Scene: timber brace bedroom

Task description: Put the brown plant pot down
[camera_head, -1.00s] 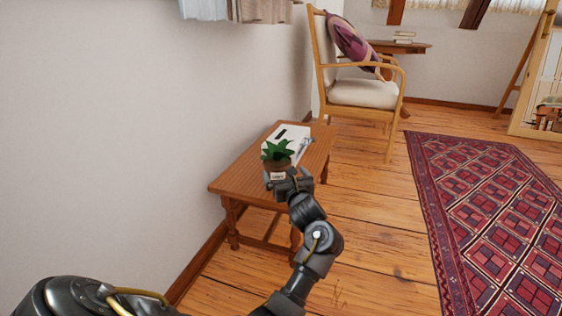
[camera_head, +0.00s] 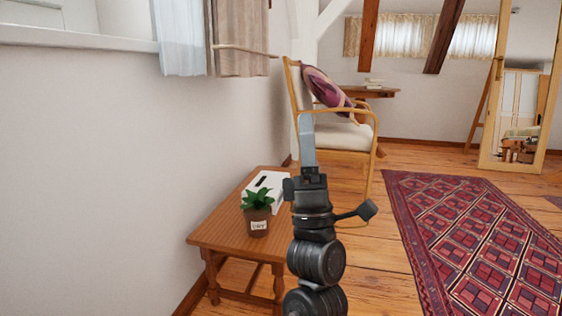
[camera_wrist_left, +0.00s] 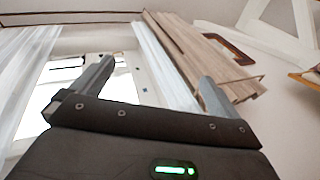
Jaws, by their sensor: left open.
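The brown plant pot (camera_head: 258,222) stands upright on the small wooden table (camera_head: 213,238), near its front edge. It holds a green leafy plant (camera_head: 257,199) and has a pale label on its front. My left gripper (camera_head: 306,135) is raised to the right of the pot and apart from it, pointing up. In the left wrist view my left gripper (camera_wrist_left: 155,88) is open and empty, its two fingers spread. The pot is not in the left wrist view. My right gripper is not in view.
A white box (camera_head: 268,184) with a dark slot lies behind the pot on the table. A wooden armchair (camera_head: 345,133) with a purple cushion stands behind. A red patterned rug (camera_head: 450,225) covers the floor at right. The wall is close on the left.

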